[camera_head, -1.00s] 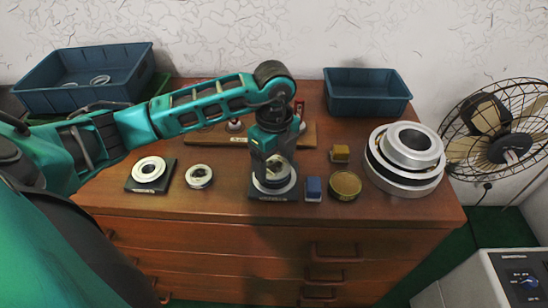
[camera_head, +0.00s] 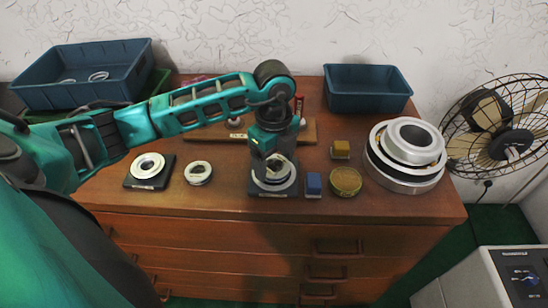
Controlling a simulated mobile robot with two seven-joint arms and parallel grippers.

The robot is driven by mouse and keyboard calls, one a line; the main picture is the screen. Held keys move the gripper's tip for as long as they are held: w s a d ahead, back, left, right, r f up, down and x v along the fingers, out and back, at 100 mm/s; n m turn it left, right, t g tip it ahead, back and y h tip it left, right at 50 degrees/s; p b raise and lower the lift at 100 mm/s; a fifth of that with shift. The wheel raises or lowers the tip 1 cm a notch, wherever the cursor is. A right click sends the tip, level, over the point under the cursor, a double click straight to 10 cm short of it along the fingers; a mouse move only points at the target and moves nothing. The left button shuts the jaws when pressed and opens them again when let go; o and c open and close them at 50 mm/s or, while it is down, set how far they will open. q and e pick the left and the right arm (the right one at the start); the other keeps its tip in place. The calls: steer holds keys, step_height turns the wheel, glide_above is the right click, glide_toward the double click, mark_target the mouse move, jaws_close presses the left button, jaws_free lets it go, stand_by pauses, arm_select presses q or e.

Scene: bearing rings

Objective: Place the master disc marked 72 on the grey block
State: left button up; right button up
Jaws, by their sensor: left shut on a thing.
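My left gripper (camera_head: 274,170) points down over a dark block (camera_head: 272,193) at the front middle of the wooden top. It is shut on a silver ring-shaped disc (camera_head: 288,186) that is at the block; the fingers hide part of it. I cannot tell whether the disc rests fully on the block. A second dark block (camera_head: 132,184) at the left bears another silver ring (camera_head: 147,166). A loose silver ring (camera_head: 198,173) lies on the wood between the two blocks. The number 72 cannot be read on any disc. My right gripper is not in view.
A blue block (camera_head: 313,185), a round brass-coloured tin (camera_head: 345,181) and a yellow block (camera_head: 340,149) stand right of the gripper. Large stacked rings (camera_head: 405,180) are farther right. Blue bins (camera_head: 368,90) stand behind, and a wooden board (camera_head: 210,134) lies behind my arm.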

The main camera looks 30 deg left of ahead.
arm_select(q)
steer(key=shift+f, duration=0.4)
steer(key=o, duration=1.5)
steer(key=shift+f, duration=0.1)
steer(key=shift+c, duration=0.2)
step_height(320, 180, up, 13)
steer(key=shift+p, duration=0.3)
